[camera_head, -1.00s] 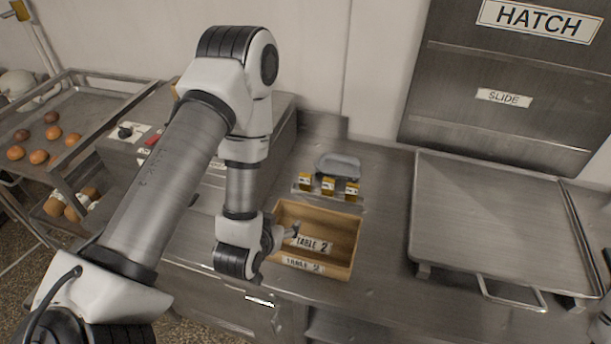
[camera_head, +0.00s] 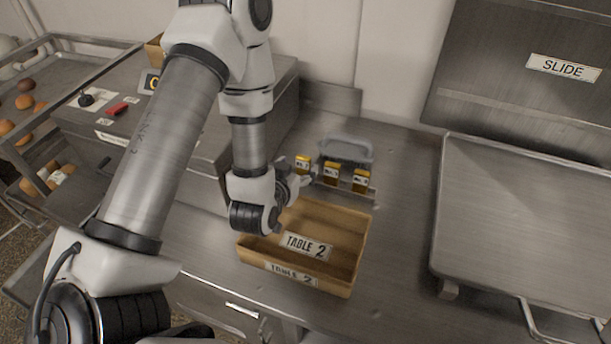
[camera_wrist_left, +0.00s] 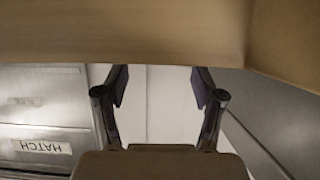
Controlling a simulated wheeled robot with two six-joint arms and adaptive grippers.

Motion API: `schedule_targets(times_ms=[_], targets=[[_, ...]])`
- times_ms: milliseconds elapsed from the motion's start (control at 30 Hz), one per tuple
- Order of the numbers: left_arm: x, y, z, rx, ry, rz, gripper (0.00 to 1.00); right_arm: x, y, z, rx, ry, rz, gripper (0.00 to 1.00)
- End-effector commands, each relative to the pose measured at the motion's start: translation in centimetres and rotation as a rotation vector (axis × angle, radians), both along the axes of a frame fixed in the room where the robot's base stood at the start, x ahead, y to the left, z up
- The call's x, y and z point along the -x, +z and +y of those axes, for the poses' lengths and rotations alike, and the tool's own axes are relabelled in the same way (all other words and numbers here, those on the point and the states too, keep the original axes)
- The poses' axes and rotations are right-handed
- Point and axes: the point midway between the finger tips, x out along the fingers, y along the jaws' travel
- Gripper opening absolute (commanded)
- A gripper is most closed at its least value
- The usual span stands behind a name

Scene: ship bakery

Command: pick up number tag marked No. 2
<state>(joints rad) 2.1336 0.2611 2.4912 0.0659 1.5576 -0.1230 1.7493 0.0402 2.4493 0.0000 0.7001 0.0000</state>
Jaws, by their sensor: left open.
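Three small yellow number tags with white labels stand in a row in a metal holder behind the wooden box: the left tag (camera_head: 302,164), the middle tag (camera_head: 331,173) and the right tag (camera_head: 360,181). Their print is too small to read surely, so I cannot tell which is No. 2. My left gripper (camera_head: 302,184) is just in front of the left and middle tags, at the box's back-left corner. In the left wrist view my left gripper (camera_wrist_left: 160,88) is open, with nothing between its fingers, and no tag shows. My right gripper is out of view.
The open wooden box (camera_head: 343,282), labelled TABLE 2, sits in front of the tags. A grey scoop-like dish (camera_head: 345,149) lies behind them. A metal unit (camera_head: 195,130) stands left. Clear counter (camera_head: 405,200) lies between box and tray.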

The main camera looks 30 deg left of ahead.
Motion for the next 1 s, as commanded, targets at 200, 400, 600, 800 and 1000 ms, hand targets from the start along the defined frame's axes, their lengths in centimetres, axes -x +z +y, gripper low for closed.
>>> schedule_targets(times_ms=[200,400,600,800,1000], targets=[[-2.4,-0.1,0.6,-0.002,-0.001,0.0,0.69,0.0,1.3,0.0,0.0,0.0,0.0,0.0],[-5.0,-1.6,1.3,0.0,0.0,0.001,0.69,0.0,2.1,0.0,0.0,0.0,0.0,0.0],[-5.1,-1.8,1.3,0.001,-0.001,0.001,0.69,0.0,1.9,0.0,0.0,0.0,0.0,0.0],[-5.1,-1.8,1.3,0.0,-0.001,0.001,0.03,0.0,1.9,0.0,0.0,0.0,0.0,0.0],[-5.1,-1.8,1.3,0.0,-0.001,0.001,0.03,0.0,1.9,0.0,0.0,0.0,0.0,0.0]])
